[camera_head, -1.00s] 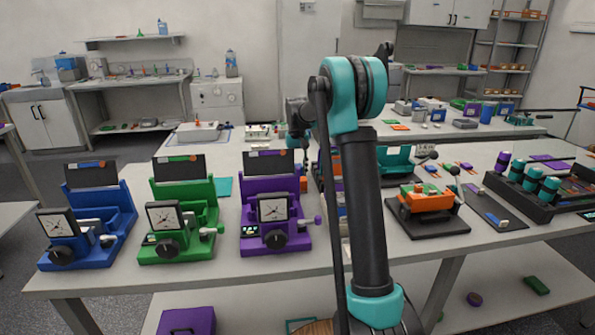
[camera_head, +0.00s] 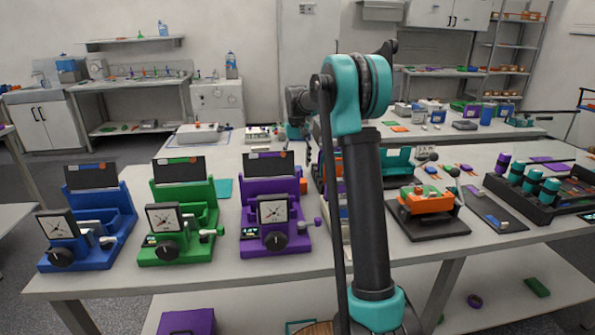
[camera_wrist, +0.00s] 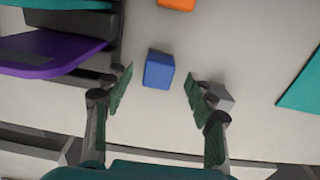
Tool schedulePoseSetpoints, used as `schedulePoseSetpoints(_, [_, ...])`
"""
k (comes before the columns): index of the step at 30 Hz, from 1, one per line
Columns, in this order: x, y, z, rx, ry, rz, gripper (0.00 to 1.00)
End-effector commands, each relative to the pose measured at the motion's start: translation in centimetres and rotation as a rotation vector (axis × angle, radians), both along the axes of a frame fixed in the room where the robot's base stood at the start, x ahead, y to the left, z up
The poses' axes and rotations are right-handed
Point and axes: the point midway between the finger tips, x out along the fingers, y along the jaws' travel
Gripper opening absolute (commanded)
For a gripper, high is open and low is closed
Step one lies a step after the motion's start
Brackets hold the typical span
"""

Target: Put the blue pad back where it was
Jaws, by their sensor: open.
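The blue pad (camera_wrist: 158,69) shows in the wrist view as a small blue block on the pale tabletop. My gripper (camera_wrist: 157,80) is open, with one green-padded finger on each side of the pad and a gap to both. Nothing is held. I cannot tell its exact height above the pad. In the head view my gripper (camera_head: 297,132) is small and partly blurred, behind the purple unit. I cannot make out the pad there.
A dark rack with a purple shelf (camera_wrist: 50,58) stands left, a teal mat (camera_wrist: 304,88) right, an orange piece (camera_wrist: 177,4) beyond. Blue, green and purple (camera_head: 275,225) units line the table's front.

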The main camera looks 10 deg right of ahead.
Motion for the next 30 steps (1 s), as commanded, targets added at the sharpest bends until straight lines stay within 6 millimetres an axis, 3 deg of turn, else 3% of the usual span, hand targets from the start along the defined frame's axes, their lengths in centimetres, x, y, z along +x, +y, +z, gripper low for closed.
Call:
schedulePoseSetpoints(6, [0.0,0.1,4.4,0.000,0.000,0.000,0.56])
schedulePoseSetpoints(12, [0.0,0.1,6.7,0.000,0.000,0.000,0.56])
schedulePoseSetpoints(30, [0.0,0.1,7.3,0.000,0.000,0.000,0.56])
